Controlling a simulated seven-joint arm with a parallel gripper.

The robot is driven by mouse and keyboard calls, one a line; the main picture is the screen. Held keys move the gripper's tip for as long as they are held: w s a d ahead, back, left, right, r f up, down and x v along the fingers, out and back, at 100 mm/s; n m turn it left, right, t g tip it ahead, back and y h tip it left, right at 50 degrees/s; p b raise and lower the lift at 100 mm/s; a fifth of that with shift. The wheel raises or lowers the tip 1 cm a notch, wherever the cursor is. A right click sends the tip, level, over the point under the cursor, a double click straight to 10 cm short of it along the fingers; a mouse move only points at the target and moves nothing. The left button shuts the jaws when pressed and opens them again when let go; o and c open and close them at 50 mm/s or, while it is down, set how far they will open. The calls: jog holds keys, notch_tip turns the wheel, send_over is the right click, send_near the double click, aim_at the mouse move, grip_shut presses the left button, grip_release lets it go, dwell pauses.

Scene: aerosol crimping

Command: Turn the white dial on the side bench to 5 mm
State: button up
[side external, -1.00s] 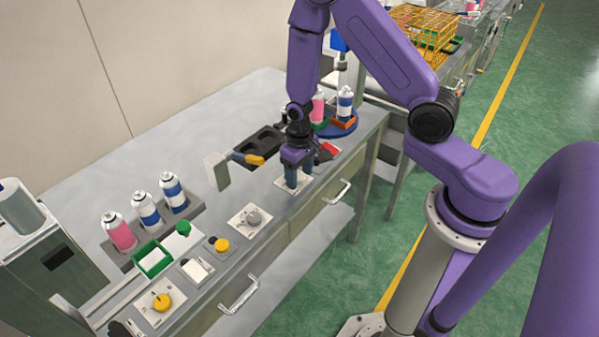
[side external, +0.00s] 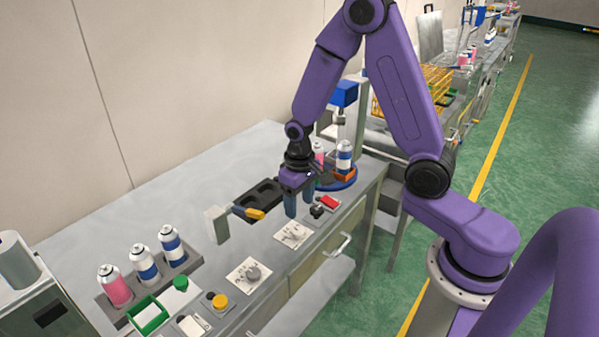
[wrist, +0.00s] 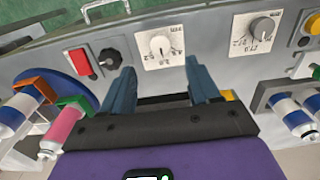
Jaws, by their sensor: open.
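The white dial (side external: 294,232) sits on a pale square plate on the bench's front strip. In the wrist view the white dial (wrist: 160,45) shows whole, with small numbers along its near edge. Its exact pointer setting is too small to read surely. My gripper (side external: 299,203) is open and empty, behind and above the dial in the side view. In the wrist view my gripper (wrist: 158,76) has its two blue fingers apart, with the dial beyond the gap between their tips. The fingers do not touch the dial.
A grey dial (side external: 253,272) on its own plate lies to the left. A red switch (side external: 329,203) and a black knob (wrist: 110,58) are close on the other side. A black tray (side external: 258,200) and a yellow-ended handle (side external: 250,213) are behind. Cans (side external: 145,265) stand farther left.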

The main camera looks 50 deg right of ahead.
notch_tip(320, 180, up, 9)
jog(key=shift+f, duration=0.2)
dwell(0.5)
jog(key=s+a+r+n, duration=0.2)
jog(key=s+n, duration=0.4)
jog(key=s, duration=0.5)
jog(key=s+a+r+n, duration=0.2)
jog(key=s+n, duration=0.4)
jog(key=s, duration=0.6)
jog(key=shift+s+a+r+n, duration=0.15)
jog(key=shift+a+r+n, duration=0.2)
jog(key=shift+r, duration=0.2)
